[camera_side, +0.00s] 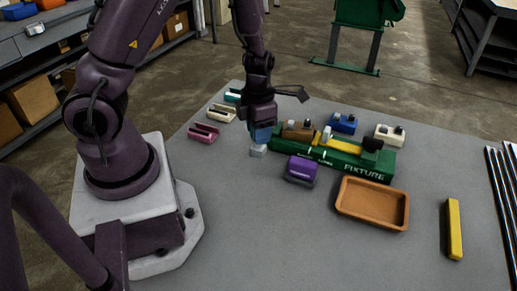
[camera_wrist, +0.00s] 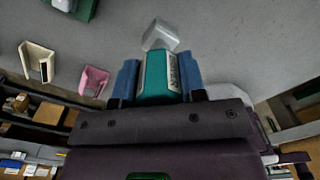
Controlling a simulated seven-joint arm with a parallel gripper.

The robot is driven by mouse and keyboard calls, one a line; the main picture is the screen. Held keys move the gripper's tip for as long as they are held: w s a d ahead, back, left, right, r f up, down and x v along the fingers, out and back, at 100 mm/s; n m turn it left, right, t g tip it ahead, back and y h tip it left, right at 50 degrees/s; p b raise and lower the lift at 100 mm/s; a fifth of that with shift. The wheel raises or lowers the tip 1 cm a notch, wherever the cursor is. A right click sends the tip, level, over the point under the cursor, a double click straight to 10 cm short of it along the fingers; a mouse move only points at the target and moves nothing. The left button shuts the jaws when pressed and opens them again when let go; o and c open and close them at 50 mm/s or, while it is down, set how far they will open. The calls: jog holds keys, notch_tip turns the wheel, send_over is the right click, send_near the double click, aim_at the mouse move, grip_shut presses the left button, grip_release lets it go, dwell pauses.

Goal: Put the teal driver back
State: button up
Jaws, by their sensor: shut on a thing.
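My gripper (camera_side: 262,134) is shut on the teal driver (camera_wrist: 158,78), which sits between its two blue fingers in the wrist view. The driver has a pale label with dark lettering, and a light grey end (camera_wrist: 160,36) sticks out past the fingertips. In the side view this grey end (camera_side: 258,150) shows low under the fingers, and the fingers hide the teal body. I cannot tell whether it touches the table. A teal cradle (camera_side: 232,95) stands at the table's far left edge, beyond a cream cradle (camera_side: 221,113) and a pink cradle (camera_side: 203,132).
A long green fixture (camera_side: 355,162) lies just right of my gripper, with a brown block and a yellow bar on it. Blue (camera_side: 344,123) and cream (camera_side: 389,135) blocks stand behind it, a purple block (camera_side: 301,170) and brown tray (camera_side: 372,204) in front.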

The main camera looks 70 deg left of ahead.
jog(key=shift+f, duration=2.05)
jog(key=o, duration=0.9)
jog(key=shift+f, duration=0.15)
jog(key=shift+o, duration=0.2)
